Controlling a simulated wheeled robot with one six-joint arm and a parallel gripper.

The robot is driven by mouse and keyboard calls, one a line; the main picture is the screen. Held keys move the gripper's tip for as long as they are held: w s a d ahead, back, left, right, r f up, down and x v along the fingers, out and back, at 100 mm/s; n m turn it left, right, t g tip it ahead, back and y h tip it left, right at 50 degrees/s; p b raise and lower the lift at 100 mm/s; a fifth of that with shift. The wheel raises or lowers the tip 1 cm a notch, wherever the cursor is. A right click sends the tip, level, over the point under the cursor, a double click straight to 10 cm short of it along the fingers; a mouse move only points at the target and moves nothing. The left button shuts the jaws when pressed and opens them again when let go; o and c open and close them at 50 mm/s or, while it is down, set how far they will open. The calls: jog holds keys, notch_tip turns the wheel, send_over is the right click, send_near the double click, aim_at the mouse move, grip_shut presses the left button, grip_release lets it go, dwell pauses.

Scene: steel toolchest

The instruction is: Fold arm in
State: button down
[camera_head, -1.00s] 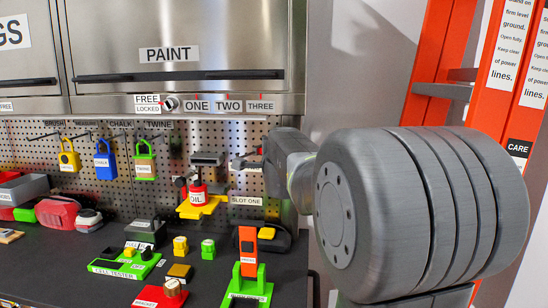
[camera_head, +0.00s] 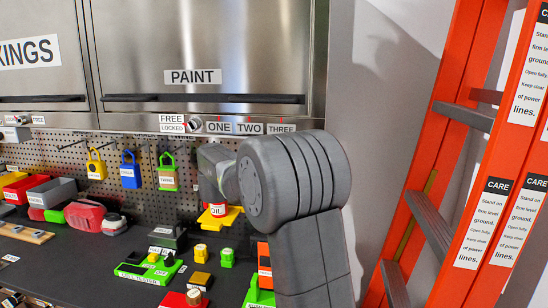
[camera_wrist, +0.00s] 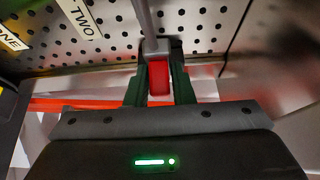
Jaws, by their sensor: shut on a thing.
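In the wrist view, the two dark green fingers of my gripper (camera_wrist: 159,72) are shut on a red piece (camera_wrist: 158,82) with a grey block and a grey rod at its far end. I cannot tell for sure what this piece is. In the head view, my grey arm (camera_head: 305,185) stands bent at the right of the bench, its upper part reaching left toward the pegboard. My gripper is hidden there behind the arm.
The pegboard (camera_head: 60,150) and steel cabinet (camera_head: 200,40) are close behind my arm. A red oil can (camera_head: 217,209) stands at a yellow holder (camera_head: 232,217) beside it. Small items crowd the bench (camera_head: 80,255). An orange ladder (camera_head: 425,140) stands at right.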

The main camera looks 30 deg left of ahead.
jog(key=shift+w+a+r+m+g+h+p, duration=0.1)
jog(key=shift+w+a+m+g+h+p, duration=0.2)
jog(key=shift+m+h, duration=0.35)
jog(key=shift+w+a+m+g+h+p, duration=0.25)
jog(key=shift+m+h+p, duration=0.15)
jog(key=shift+h, duration=0.45)
jog(key=c, duration=1.4)
grip_release()
jog(key=shift+o, duration=0.2)
jog(key=shift+s, duration=0.1)
jog(key=b+v, duration=0.3)
jog(key=v, duration=1)
jog(key=shift+s+a, duration=0.2)
jog(key=shift+s, duration=0.05)
